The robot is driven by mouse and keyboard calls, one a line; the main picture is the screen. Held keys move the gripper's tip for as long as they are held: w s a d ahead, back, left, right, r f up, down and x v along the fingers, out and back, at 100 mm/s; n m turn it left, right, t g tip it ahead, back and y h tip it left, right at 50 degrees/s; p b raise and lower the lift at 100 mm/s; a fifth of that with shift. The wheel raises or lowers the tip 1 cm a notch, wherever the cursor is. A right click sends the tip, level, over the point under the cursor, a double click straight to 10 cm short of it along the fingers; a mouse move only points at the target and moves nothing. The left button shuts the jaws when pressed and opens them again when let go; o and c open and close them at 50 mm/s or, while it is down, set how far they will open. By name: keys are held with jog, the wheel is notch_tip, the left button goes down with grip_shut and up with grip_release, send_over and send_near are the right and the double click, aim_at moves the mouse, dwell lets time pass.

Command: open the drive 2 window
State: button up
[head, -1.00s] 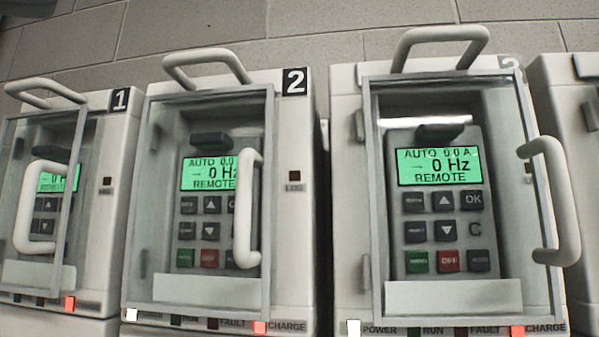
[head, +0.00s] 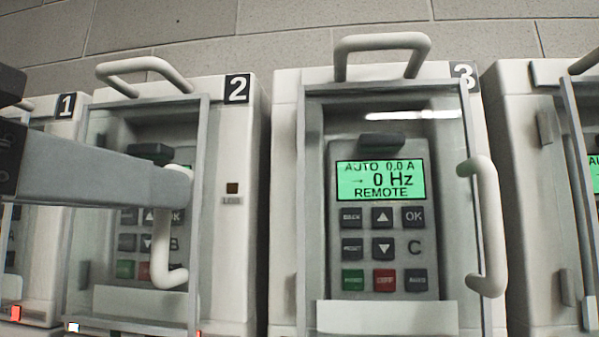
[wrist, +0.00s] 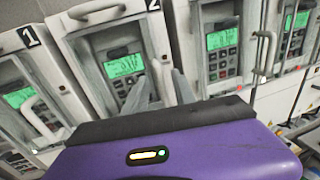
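The drive 2 window (head: 198,130) is a clear pane in a grey frame, closed over its keypad. It also shows in the wrist view (wrist: 77,58). Its white upright handle (head: 165,262) is on the right side of the window. My gripper (head: 186,178) reaches in from the left, and a grey finger crosses in front of the handle's upper part and hides the display. In the wrist view my gripper (wrist: 160,82) has its two fingers apart, pointing at the right side of drive 2. I cannot tell whether they touch the handle.
Drive 3 (head: 285,200) stands close on the right with its window closed and its own handle (head: 486,230) sticking out. Drive 1 (head: 45,255) is at the left. A fixed hoop handle (head: 145,68) tops drive 2. A brick wall (head: 280,40) is behind.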

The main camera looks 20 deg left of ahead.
jog(key=shift+w, duration=0.95)
jog(key=shift+c, duration=0.2)
grip_shut()
dwell(0.6)
